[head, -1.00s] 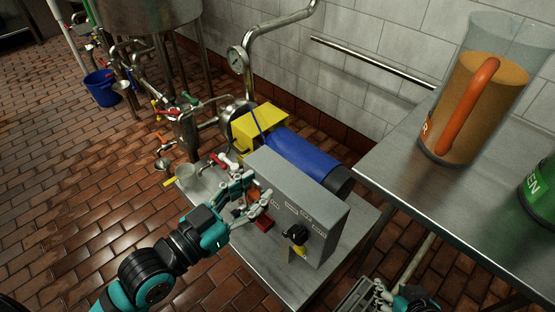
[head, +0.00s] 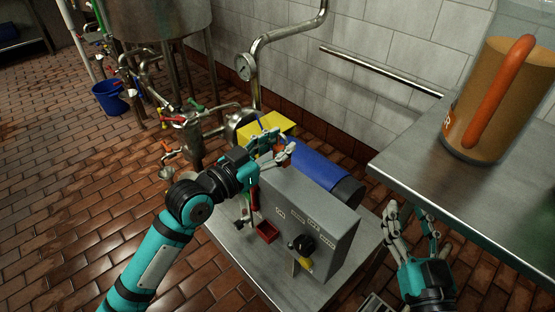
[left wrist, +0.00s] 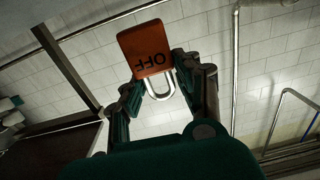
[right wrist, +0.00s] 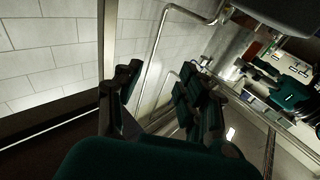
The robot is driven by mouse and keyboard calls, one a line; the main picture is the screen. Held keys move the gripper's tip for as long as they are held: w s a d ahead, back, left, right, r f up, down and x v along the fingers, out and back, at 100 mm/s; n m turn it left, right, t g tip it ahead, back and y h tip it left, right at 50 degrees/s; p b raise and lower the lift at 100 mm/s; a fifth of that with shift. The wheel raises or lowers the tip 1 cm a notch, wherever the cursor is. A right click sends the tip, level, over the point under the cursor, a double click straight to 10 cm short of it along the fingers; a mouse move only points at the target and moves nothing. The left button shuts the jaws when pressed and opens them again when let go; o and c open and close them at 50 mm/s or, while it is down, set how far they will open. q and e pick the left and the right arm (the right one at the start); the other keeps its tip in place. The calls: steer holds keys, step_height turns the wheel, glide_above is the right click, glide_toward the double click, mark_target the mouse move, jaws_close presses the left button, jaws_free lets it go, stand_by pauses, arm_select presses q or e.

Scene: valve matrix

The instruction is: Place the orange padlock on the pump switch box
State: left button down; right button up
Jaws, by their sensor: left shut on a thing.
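The orange padlock (left wrist: 147,50) shows in the left wrist view, its body marked OFF and its silver shackle (left wrist: 160,88) between the fingers. My left gripper (left wrist: 160,82) is shut on it. In the head view my left gripper (head: 282,147) is raised over the back left of the grey pump switch box (head: 320,215). I cannot clearly make out the padlock there. The box's front has a black rotary knob (head: 303,244) with a yellow piece below it. My right gripper (head: 412,218) is open and empty, right of the box; its spread fingers show in the right wrist view (right wrist: 160,90).
The box stands on a low steel table (head: 292,285) with a small red tray (head: 267,231). Behind it are a blue motor (head: 312,165) and a yellow cover (head: 272,134). A higher steel counter (head: 470,190) at right carries a large jug (head: 490,95).

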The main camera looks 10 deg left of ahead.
arm_select(q)
step_height(320, 180, down, 3)
steer(key=shift+f+b, duration=0.15)
steer(key=shift+b, duration=0.75)
arm_select(e)
step_height(320, 180, up, 7)
steer(key=s+t+y, duration=0.1)
steer(key=s+t, duration=0.2)
steer(key=t, duration=0.2)
steer(key=shift+a+r+y, duration=0.15)
steer(key=shift+r+y, duration=0.05)
steer(key=shift+y, duration=0.1)
arm_select(q)
steer(key=shift+f, duration=0.1)
steer(key=shift+f, duration=0.1)
steer(key=c, duration=0.9)
jaws_free()
arm_select(e)
steer(key=shift+r, duration=0.15)
